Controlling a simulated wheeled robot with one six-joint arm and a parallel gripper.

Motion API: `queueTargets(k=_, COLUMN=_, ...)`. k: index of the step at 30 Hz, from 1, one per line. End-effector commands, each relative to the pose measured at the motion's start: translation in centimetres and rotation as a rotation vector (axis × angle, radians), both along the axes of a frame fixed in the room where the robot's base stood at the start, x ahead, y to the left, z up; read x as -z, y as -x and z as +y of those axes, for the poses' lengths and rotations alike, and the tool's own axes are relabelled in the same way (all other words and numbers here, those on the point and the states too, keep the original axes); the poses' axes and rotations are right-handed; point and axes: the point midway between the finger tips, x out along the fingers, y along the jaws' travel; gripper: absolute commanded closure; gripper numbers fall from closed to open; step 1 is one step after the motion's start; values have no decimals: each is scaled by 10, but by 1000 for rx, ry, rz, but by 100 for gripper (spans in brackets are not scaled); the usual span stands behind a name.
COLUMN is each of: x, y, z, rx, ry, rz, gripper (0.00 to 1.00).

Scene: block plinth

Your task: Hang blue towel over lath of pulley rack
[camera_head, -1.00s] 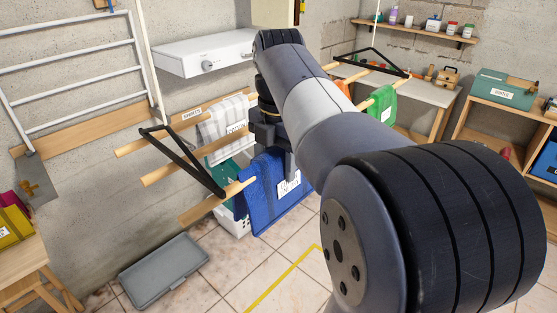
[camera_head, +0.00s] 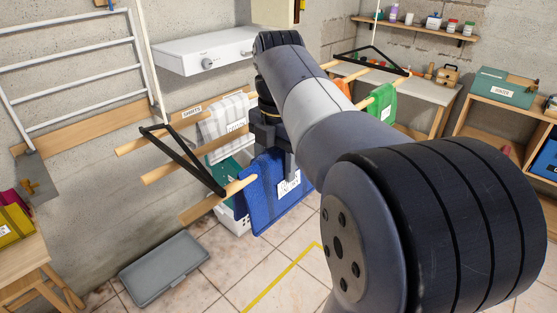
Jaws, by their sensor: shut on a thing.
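The blue towel (camera_head: 262,205) hangs at the front right of the pulley rack, with a white label on it. Its upper left edge meets the front lath (camera_head: 220,200); I cannot tell whether it lies over the lath or hangs beside it. My gripper (camera_head: 283,160) is shut on the towel's upper part, and my arm hides much of this spot. The rack has several wooden laths joined by a black end bracket (camera_head: 185,160). A white and grey striped towel (camera_head: 222,118) hangs over a rear lath.
A green towel (camera_head: 381,101) hangs on the laths farther right, under another black bracket. A white basket (camera_head: 232,218) stands below the blue towel. A grey flat case (camera_head: 164,268) lies on the tiled floor. A white wall unit (camera_head: 207,52) is above the rack.

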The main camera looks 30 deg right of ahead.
Motion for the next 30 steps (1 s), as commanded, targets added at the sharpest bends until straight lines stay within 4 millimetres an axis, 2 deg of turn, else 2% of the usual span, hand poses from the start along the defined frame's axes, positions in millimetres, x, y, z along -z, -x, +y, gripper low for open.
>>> queueTargets(k=9, x=11, y=0, z=0, rx=0, ry=0, rz=-1, gripper=84)
queueTargets(k=14, x=10, y=0, z=0, rx=0, ry=0, rz=-1, gripper=84)
queueTargets(k=15, x=10, y=0, z=0, rx=0, ry=0, rz=-1, gripper=52)
queueTargets(k=23, x=10, y=0, z=0, rx=0, ry=0, rz=0, gripper=31)
queueTargets(k=28, x=10, y=0, z=0, rx=0, ry=0, rz=0, gripper=29)
queueTargets(k=30, x=10, y=0, z=0, rx=0, ry=0, rz=0, gripper=25)
